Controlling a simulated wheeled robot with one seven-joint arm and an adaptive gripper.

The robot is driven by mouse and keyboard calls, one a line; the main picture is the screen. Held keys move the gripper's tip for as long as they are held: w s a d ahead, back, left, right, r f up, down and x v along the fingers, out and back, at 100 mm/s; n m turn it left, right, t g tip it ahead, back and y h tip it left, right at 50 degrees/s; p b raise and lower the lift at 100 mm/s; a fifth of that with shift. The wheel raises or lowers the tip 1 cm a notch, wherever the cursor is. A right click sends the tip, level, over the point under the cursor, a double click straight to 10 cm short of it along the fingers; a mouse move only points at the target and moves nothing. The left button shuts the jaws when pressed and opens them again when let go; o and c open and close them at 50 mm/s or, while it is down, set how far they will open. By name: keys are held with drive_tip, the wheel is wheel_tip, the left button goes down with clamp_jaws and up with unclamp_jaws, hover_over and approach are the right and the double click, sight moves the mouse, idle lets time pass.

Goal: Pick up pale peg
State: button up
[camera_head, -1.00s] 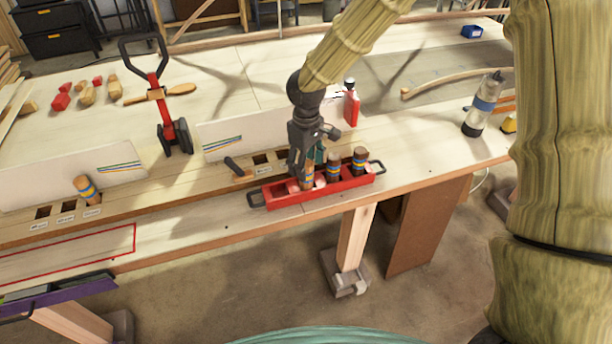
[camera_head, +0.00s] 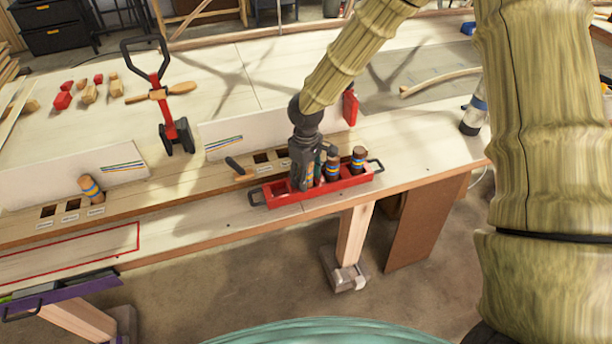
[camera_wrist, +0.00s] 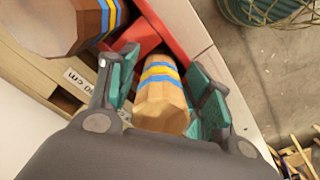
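In the wrist view, a pale peg (camera_wrist: 161,98) with blue and yellow bands stands between the two teal finger pads of my gripper (camera_wrist: 160,95). The fingers are spread on either side of it, and a gap shows at least on the right. In the head view my gripper (camera_head: 304,180) points down into the red tray (camera_head: 346,184), at its left part, and mostly hides the pale peg. Two darker brown pegs with bands, one in the middle (camera_head: 332,166) and one at the right (camera_head: 358,160), stand in the tray.
Another banded peg (camera_head: 90,188) leans in a holed wooden rail (camera_head: 160,194) at the left. A dark-handled tool (camera_head: 236,166) lies by the tray. The bench front edge is close to the tray.

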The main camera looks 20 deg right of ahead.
drive_tip(key=c, duration=0.7)
drive_tip(key=shift+r, duration=0.15)
